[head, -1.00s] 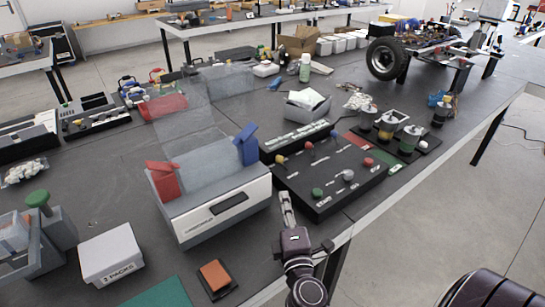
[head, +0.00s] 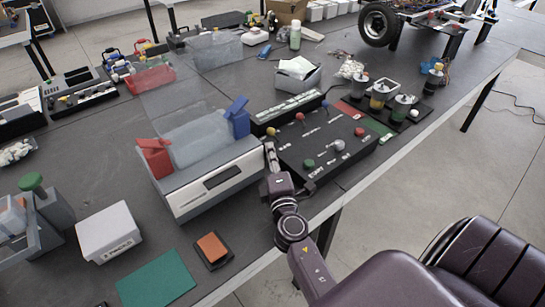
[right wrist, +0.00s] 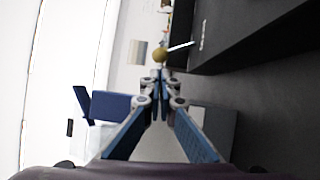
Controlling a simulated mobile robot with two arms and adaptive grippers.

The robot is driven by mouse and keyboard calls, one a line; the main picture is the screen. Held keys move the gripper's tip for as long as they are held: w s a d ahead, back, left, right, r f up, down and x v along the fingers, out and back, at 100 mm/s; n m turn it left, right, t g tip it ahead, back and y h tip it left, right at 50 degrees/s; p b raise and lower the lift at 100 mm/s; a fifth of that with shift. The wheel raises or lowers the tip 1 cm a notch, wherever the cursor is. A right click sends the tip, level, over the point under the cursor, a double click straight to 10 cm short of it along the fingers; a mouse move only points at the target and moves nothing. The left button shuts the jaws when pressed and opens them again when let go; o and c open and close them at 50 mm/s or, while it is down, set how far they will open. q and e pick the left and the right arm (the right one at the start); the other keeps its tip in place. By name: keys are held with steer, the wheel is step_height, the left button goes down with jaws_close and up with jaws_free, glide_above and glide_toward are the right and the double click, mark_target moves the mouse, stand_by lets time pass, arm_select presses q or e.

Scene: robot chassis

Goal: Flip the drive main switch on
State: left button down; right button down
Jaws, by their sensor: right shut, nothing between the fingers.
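A black control panel (head: 319,163) lies on the dark table in the head view. It carries levers with a yellow knob (head: 271,131), a blue knob (head: 325,103) and red knobs, plus a green knob (head: 309,163) and a pale knob (head: 338,145). The labels are too small to read, so I cannot tell which is the drive main switch. My right gripper (head: 269,147) is shut and empty at the panel's left edge, close to the yellow knob. In the right wrist view the yellow knob (right wrist: 160,55) is just ahead of the fingertips (right wrist: 160,80); contact is unclear.
A white-fronted machine (head: 212,184) with red and blue clips stands close left of my right gripper. A black labelled strip (head: 287,112) lies behind the panel. Jars (head: 402,110) stand to the right. The table's front edge is near.

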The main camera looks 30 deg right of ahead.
mark_target(273, 134)
arm_select(q)
steer(key=shift+s+d+r, duration=0.2)
steer(key=shift+s+r, duration=0.1)
steer(key=shift+s, duration=0.4)
arm_select(e)
steer(key=x, duration=0.4)
arm_select(q)
steer(key=shift+r+p, duration=0.15)
steer(key=shift+p, duration=0.25)
